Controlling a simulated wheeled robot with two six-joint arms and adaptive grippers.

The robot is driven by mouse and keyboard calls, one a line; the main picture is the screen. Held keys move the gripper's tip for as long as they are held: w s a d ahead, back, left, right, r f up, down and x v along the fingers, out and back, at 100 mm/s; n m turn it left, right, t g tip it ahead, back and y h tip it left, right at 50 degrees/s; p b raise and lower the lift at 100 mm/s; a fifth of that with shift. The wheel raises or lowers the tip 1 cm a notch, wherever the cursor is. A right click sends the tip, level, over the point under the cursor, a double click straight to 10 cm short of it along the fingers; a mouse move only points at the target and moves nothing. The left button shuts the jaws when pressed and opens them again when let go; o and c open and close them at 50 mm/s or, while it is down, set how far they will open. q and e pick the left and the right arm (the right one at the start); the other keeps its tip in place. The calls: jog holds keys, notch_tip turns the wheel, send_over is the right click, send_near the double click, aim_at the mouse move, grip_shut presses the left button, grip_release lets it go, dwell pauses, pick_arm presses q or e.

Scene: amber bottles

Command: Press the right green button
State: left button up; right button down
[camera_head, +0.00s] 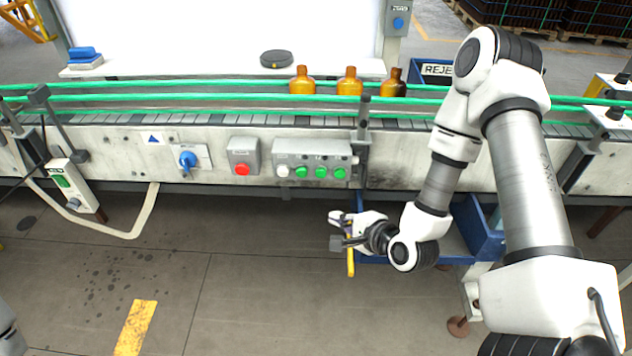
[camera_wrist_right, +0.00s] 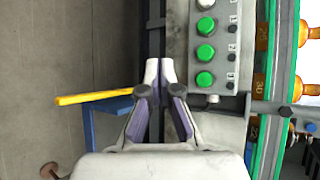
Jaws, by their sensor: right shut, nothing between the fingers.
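The right green button (camera_head: 340,173) is the rightmost of three green buttons on a grey control box (camera_head: 312,149) on the conveyor's front. In the right wrist view the same button (camera_wrist_right: 204,79) is the lowest green one, nearest my fingers. My right gripper (camera_head: 338,230) is below the box in the head view, apart from the button. In the right wrist view its fingertips (camera_wrist_right: 159,68) are together and empty, to the left of the box. My left gripper is out of view.
A white button (camera_head: 282,171) sits left of the green ones. A red button (camera_head: 242,169) and blue switch (camera_head: 187,160) are further left. Amber bottles (camera_head: 349,82) stand on the conveyor. A yellow bar (camera_head: 350,262) and blue bin (camera_head: 490,243) are close to my right gripper.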

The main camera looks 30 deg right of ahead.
aim_at(340, 173)
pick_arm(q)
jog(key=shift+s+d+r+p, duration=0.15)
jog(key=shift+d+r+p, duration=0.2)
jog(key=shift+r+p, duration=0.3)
pick_arm(e)
jog(key=w+d, duration=0.5)
jog(key=w, duration=0.3)
jog(key=shift+d+r, duration=0.35)
dwell(0.9)
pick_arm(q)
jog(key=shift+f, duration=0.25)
pick_arm(e)
jog(key=shift+w+d, duration=0.2)
jog(key=shift+w, duration=0.15)
pick_arm(q)
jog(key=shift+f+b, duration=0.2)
jog(key=shift+b, duration=0.2)
pick_arm(e)
jog(key=shift+w+d, duration=0.25)
jog(key=shift+w, duration=0.15)
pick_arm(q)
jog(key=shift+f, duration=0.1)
pick_arm(e)
jog(key=shift+s+a, duration=0.45)
jog(key=shift+s, duration=0.3)
